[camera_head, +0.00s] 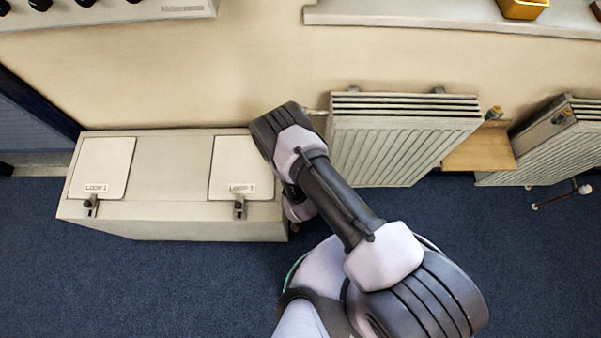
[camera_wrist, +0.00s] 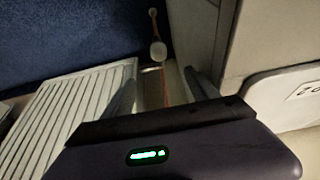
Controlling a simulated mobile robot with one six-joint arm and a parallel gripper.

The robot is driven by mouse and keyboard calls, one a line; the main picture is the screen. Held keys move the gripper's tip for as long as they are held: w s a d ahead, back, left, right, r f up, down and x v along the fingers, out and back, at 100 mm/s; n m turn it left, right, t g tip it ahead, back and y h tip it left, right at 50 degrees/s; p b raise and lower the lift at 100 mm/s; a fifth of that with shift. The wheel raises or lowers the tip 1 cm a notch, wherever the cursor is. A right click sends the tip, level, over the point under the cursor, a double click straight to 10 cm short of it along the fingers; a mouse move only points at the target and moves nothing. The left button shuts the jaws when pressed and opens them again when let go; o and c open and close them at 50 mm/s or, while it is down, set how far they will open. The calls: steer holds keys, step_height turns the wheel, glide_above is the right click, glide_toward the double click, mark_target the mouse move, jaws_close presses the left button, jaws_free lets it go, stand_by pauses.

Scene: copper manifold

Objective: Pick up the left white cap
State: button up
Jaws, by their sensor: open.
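In the wrist view a rounded white piece (camera_wrist: 158,51), which looks like a white cap, shows beyond my gripper (camera_wrist: 160,88), on a thin reddish line beside the ribbed radiator. My gripper is open. In the head view my arm hides the gripper's fingers and the floor by the left radiator. Another small white piece (camera_head: 585,189) shows at the far right, near the right radiator's lower pipe.
The left radiator (camera_head: 402,135) and right radiator (camera_head: 560,140) stand by the wall. A beige cabinet (camera_head: 170,208) with two labelled panels is on the left, close beside my gripper. A wooden board (camera_head: 480,150) sits between the radiators. The blue floor (camera_head: 545,270) is open at lower right.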

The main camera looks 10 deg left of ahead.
steer(key=b+x, duration=0.9)
steer(key=x, duration=0.8)
steer(key=shift+d+f, duration=0.1)
steer(key=c, duration=1.4)
